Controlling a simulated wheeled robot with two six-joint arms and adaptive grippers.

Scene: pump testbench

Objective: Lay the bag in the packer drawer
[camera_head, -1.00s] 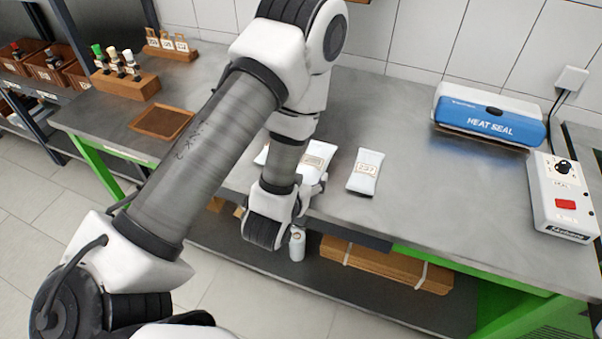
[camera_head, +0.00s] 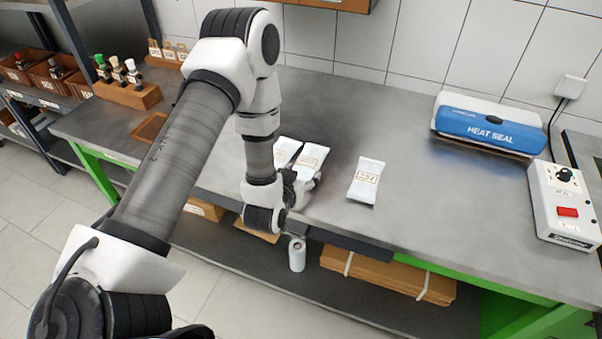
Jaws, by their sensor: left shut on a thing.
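My left gripper (camera_head: 303,187) is at the front edge of the grey bench, shut on a white labelled bag (camera_head: 312,159). The gripper's fingers are partly hidden behind my wrist and the bag. A second white bag (camera_head: 286,149) lies just left of the held one, partly behind my arm. A third white bag (camera_head: 366,180) lies flat on the bench to the right, apart from the gripper. I cannot make out the packer drawer in this view. My right gripper is not in view.
A blue and white heat sealer (camera_head: 490,125) and a control box (camera_head: 563,205) stand at the right. A wooden bottle rack (camera_head: 128,94) and a brown tray (camera_head: 150,128) are at the left.

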